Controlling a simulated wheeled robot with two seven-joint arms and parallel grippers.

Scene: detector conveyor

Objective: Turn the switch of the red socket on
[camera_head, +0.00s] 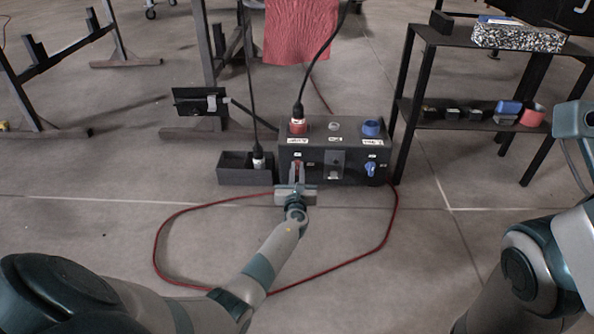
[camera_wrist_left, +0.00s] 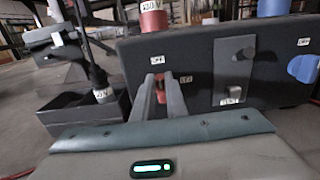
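The dark socket box (camera_head: 350,178) stands on the floor, with a red socket (camera_head: 300,129) at its top left. A black plug (camera_head: 298,111) sits upright in that socket. The red switch (camera_wrist_left: 187,79) is on the front face below, mostly hidden by my left gripper's fingers. My left gripper (camera_head: 297,169) is at the front of the box, and its fingers (camera_wrist_left: 160,80) are close together around the switch handle. The handle's exact angle and contact are hard to see. My right gripper is out of view; only my right arm shows.
A blue socket (camera_head: 371,129) and blue switch (camera_head: 371,169) are at the box's right. A small dark bin (camera_head: 235,177) with a second black plug (camera_head: 258,160) stands left of the box. A red cable (camera_head: 158,250) loops over the floor. A shelf (camera_head: 455,108) stands at right.

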